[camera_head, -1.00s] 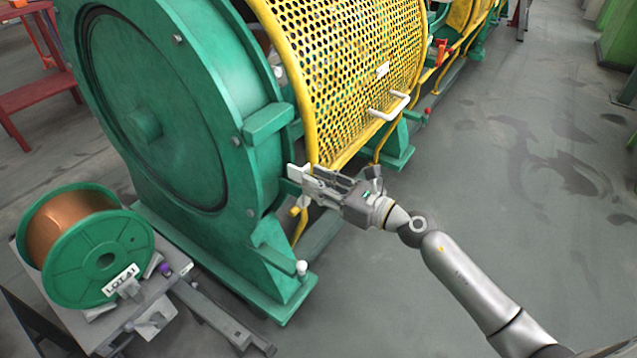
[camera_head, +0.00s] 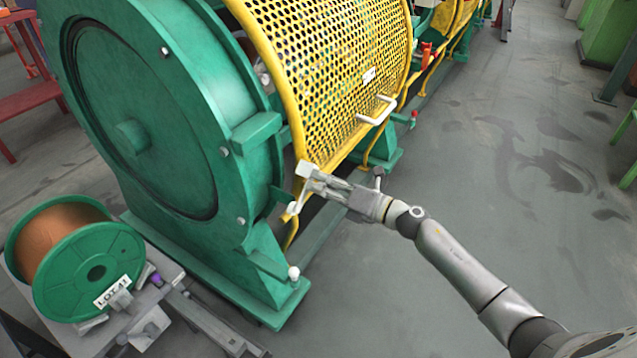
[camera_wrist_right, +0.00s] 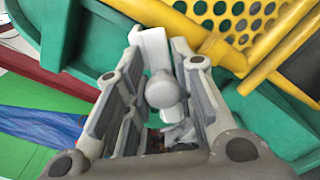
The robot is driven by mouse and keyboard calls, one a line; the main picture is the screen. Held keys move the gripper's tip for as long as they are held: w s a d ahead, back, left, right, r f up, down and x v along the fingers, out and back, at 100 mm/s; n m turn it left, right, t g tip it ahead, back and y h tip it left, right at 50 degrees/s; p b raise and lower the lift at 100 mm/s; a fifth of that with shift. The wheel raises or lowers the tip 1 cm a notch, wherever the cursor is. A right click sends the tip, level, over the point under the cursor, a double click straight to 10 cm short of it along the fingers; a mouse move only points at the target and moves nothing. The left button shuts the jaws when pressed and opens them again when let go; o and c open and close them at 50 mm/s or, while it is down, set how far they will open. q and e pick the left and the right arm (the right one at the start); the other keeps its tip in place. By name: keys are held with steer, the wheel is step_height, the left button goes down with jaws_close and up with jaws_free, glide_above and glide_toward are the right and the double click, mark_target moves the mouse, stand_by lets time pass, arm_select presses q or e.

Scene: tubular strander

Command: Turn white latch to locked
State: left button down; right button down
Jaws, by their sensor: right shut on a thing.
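The white latch (camera_wrist_right: 152,48) with its rounded knob shows between my right gripper's fingers in the right wrist view. In the head view, a pale part of the latch (camera_head: 295,206) shows just below the fingertips, at the lower corner of the yellow mesh guard (camera_head: 330,75). My right gripper (camera_head: 307,184) is shut on the latch beside the green machine housing (camera_head: 262,130). The fingers (camera_wrist_right: 162,75) stand on both sides of it, with a gap between them. The fingers partly hide the latch in the head view. My left gripper is not in view.
A white handle (camera_head: 376,112) sticks out from the mesh guard above the gripper. A green spool of copper wire (camera_head: 95,272) stands on a bench at lower left. The floor (camera_head: 500,150) to the right is clear.

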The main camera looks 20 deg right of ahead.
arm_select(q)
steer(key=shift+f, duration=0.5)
arm_select(e)
steer(key=f+m, duration=0.1)
steer(key=m, duration=0.1)
steer(key=d+f+m, duration=0.1)
steer(key=f+m, duration=0.1)
steer(key=m, duration=0.1)
steer(key=w+f+m, duration=0.1)
steer(key=f+m, duration=0.1)
steer(key=m, duration=0.1)
steer(key=shift+w+d+f, duration=0.1)
steer(key=shift+d+f, duration=0.1)
steer(key=shift+d, duration=0.1)
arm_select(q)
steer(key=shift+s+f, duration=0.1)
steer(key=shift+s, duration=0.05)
arm_select(e)
steer(key=c, duration=1.2)
jaws_free()
steer(key=v, duration=1.2)
